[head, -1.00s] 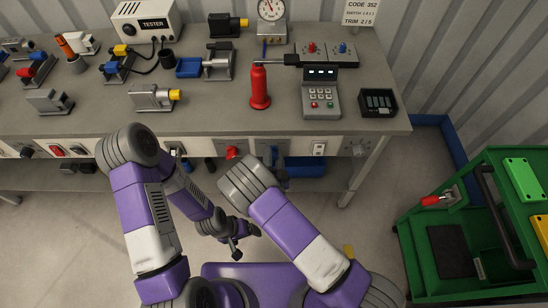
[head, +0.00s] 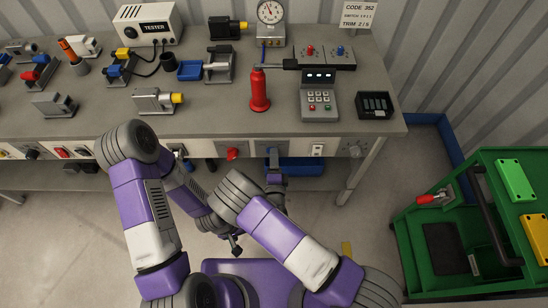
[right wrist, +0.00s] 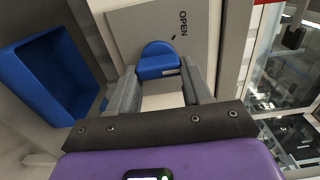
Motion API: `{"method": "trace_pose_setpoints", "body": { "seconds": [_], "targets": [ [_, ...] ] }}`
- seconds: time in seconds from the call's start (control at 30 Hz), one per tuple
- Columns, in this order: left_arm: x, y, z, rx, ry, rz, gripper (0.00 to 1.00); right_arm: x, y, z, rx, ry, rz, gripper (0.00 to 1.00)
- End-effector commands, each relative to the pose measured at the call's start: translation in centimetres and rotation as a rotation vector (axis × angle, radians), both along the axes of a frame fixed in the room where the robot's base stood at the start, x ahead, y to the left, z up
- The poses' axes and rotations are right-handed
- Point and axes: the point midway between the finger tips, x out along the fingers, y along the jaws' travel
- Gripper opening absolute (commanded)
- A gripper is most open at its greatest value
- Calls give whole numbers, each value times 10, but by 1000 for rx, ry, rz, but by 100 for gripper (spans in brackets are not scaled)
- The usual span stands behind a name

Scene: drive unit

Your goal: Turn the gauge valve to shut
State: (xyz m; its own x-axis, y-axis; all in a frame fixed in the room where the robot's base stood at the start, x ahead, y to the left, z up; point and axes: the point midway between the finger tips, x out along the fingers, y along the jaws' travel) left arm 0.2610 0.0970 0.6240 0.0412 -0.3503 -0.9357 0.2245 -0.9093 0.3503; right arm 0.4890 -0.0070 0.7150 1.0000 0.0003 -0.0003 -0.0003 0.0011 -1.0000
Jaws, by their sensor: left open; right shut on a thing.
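A blue valve handle (right wrist: 157,60) sits on a light front panel marked OPEN in the right wrist view. My right gripper (right wrist: 160,80) is shut on this handle, one grey finger on each side. In the head view my right gripper (head: 273,160) is at the bench's front edge, partly hidden, and the handle is hard to make out. The round white gauge (head: 270,12) stands at the back of the bench, with a thin blue line coming down from it. My left gripper (head: 236,244) is open and empty, low in front of the bench.
A red knob (head: 233,153) and a white switch (head: 318,149) are on the bench front beside my right gripper. A blue bin (right wrist: 55,80) is near it below the panel. A red bottle (head: 259,92) and keypad (head: 319,100) stand above. A green cart (head: 440,285) is at right.

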Motion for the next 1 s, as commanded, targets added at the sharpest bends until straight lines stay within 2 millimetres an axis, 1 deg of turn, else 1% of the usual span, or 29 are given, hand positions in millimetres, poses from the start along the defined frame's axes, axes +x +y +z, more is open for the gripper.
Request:
{"method": "trace_pose_setpoints", "body": {
  "seconds": [0.1,0.6,0.8,1.0],
  "targets": [
    [0,0,6,0,0,0,85,0,0,1,109,-2,0,18],
    [0,0,19,0,0,0,85,0,1,-3,559,-2,-1,18],
    [0,0,22,0,0,0,85,0,2,-4,685,-2,-1,18],
    [0,0,23,0,0,0,85,0,2,-4,762,-2,0,18]
  ]
}}
